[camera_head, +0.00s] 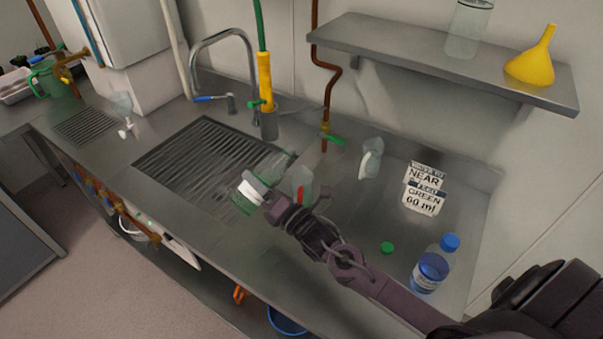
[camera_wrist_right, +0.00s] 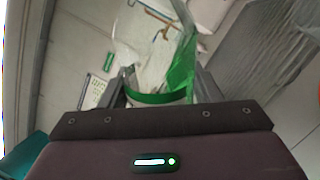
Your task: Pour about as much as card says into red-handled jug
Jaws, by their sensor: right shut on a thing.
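My right gripper (camera_head: 268,198) is shut on a clear vessel with green parts (camera_head: 275,164), held tilted over the sink's front right edge. In the right wrist view its green band (camera_wrist_right: 160,98) lies between the fingers of my right gripper (camera_wrist_right: 165,88), with clear walls beyond. The red-handled jug (camera_head: 302,186), small and clear, stands just right of the gripper, partly hidden by my arm. Its liquid level cannot be read. The white card (camera_head: 424,188) on the right counter has lines I read as "NEAR", "GREEN" and "60 ml". My left gripper is not in view.
A clear white-handled jug (camera_head: 371,158) stands behind the red-handled one. A blue-capped bottle (camera_head: 431,268) and green cap (camera_head: 387,248) are at right. The slatted sink (camera_head: 190,165) has a tap (camera_head: 222,40). A shelf (camera_head: 440,65) holds a yellow funnel (camera_head: 533,60).

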